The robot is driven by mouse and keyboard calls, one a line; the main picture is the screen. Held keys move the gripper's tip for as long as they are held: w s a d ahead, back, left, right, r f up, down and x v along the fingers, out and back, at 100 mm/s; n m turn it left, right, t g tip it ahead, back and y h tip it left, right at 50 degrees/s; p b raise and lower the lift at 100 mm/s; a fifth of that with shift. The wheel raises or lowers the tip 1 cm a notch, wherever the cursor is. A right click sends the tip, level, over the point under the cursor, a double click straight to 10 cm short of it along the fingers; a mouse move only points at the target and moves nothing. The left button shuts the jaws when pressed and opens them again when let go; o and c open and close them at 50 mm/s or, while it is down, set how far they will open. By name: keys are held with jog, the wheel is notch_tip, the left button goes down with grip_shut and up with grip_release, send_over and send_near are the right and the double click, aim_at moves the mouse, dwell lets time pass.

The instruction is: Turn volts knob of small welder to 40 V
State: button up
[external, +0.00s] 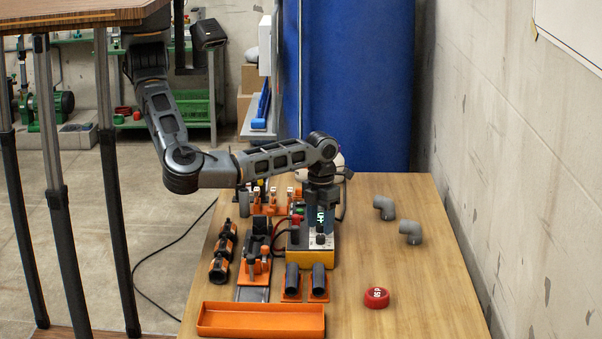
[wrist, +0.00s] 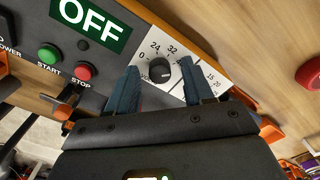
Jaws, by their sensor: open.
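The small welder (external: 318,262) stands on the wooden table, with an orange-yellow base. My gripper (wrist: 159,75) is open, with one blue finger on each side of this knob. I cannot tell whether they touch it. The right finger partly covers a second dial marked 15 and 20.
An orange tray (external: 262,319) lies at the table's front. Black pipes in orange holders (external: 305,280) stand before the welder. A red round piece (external: 377,298) and grey elbows (external: 397,217) lie to the right. Free table surface lies between them.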

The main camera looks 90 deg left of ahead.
grip_shut()
dwell(0.3)
jog(key=shift+f+n+b, duration=0.1)
jog(key=shift+n+b, duration=0.2)
jog(key=shift+b, duration=0.2)
jog(key=shift+n+b, duration=0.3)
grip_release()
